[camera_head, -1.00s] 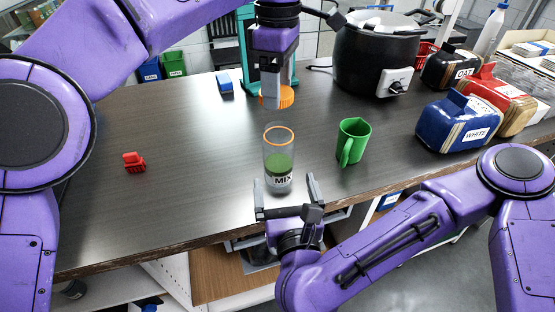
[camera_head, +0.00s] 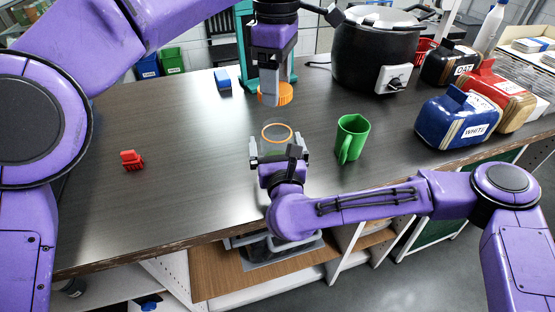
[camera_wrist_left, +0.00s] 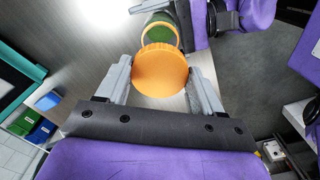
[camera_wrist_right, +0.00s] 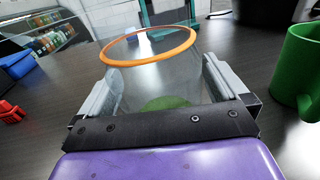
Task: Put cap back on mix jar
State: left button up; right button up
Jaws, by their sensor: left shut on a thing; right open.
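The mix jar (camera_head: 277,131) is a clear jar with an orange rim and green contents, upright on the table. Most of it is hidden behind my right gripper in the head view. My right gripper (camera_head: 280,150) is open, with its fingers on either side of the jar, which also shows in the right wrist view (camera_wrist_right: 150,75). My left gripper (camera_head: 270,98) is shut on the orange cap (camera_head: 287,93) and holds it above and behind the jar. The left wrist view shows the cap (camera_wrist_left: 160,70) between the fingers, with the jar's rim beyond it.
A green mug (camera_head: 352,138) stands right of the jar. A red clip-like object (camera_head: 132,159) lies at the left. A black cooker (camera_head: 375,55) and blue (camera_head: 457,120) and red bags stand at the right. A blue block (camera_head: 222,80) lies at the back.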

jog(key=c, duration=1.4)
pick_arm(q)
send_over(279, 126)
jog(key=shift+f, duration=2.5)
jog(key=shift+f, duration=0.85)
jog(key=shift+f, duration=0.55)
